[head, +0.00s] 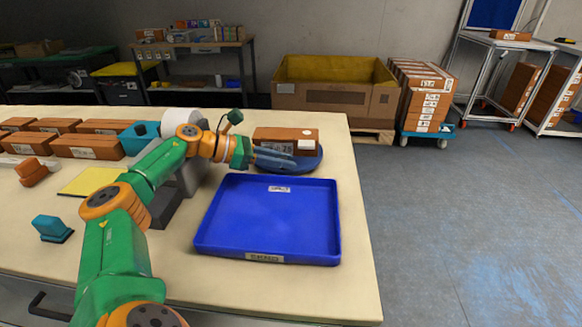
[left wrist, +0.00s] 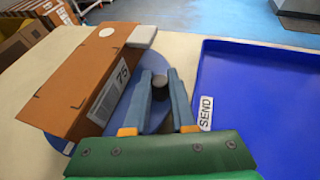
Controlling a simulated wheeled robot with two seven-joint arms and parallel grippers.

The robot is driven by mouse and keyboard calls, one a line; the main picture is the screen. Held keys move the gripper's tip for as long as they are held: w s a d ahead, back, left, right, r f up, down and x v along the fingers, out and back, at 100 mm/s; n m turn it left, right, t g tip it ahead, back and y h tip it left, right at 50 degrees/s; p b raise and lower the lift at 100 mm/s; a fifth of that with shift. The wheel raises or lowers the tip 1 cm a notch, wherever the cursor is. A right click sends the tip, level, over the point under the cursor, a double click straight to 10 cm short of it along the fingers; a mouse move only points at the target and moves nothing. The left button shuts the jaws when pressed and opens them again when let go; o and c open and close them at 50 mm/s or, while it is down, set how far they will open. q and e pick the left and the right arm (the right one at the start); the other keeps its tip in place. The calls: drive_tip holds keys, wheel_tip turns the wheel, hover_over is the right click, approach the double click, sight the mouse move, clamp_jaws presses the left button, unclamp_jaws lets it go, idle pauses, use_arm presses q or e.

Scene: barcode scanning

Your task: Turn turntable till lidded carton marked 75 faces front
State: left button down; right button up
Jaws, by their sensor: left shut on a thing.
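The blue round turntable (head: 312,163) sits at the back right of the table, and its blue disc also shows in the left wrist view (left wrist: 150,60). A brown carton (head: 285,134) lies on it. In the left wrist view the carton (left wrist: 75,75) has a white label marked 75 (left wrist: 108,92) on the side towards my gripper. A white block is at one end of the carton. The fingers hide part of the disc. My right gripper is out of view.
A blue tray (head: 268,258) lies in front of the turntable, with a SEND label (left wrist: 206,113). Several cartons (head: 88,146), a teal bin (head: 140,137), a yellow sheet (head: 93,181) and a teal scanner-like item (head: 52,228) are on the left. The table's right edge is close to the turntable.

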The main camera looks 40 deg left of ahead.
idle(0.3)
use_arm(q)
drive_tip(key=c, duration=0.7)
unclamp_jaws()
drive_tip(key=shift+c, duration=0.2)
drive_tip(key=shift+a, duration=0.1)
drive_tip(key=b+v, duration=0.2)
drive_tip(key=v, duration=0.4)
drive_tip(key=shift+s+a+r, duration=0.25)
drive_tip(key=shift+s, duration=0.1)
